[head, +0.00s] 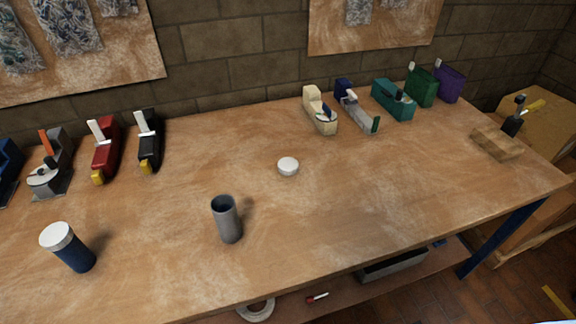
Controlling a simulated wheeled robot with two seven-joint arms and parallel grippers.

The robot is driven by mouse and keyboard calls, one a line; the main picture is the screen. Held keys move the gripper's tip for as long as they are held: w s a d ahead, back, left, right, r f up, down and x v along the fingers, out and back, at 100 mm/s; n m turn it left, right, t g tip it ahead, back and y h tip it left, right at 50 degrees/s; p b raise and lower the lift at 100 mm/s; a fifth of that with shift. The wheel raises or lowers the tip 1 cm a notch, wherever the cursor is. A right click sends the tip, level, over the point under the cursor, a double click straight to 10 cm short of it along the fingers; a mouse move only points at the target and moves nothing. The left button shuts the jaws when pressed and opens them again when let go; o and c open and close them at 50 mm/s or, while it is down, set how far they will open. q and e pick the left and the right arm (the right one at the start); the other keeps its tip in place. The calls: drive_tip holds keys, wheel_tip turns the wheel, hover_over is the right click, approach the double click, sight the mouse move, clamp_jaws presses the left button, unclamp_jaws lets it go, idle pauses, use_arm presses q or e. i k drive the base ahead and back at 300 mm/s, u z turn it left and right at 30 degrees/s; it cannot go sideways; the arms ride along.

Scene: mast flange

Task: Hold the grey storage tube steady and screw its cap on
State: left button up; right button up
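The grey storage tube (230,223) stands upright on the wooden workbench, left of the picture's middle. Its top is open and the inside looks dark blue-grey. A round white cap (288,166) lies on the bench behind the tube and to its right, apart from it. A second tube, dark blue (77,258), stands at the front left with a white cap (57,236) on its top. Neither of my grippers shows in the head view.
The workbench (370,190) is clear around the grey tube and the cap. Several tape dispensers or tools, such as a red one (105,152) and a teal one (392,98), line the back edge. A wooden block (497,142) sits at the right end. A lower shelf holds a tape roll (257,309).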

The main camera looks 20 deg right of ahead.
sight(228, 222)
drive_tip(key=u, duration=2.05)
drive_tip(key=k, duration=1.45)
drive_tip(key=z, duration=1)
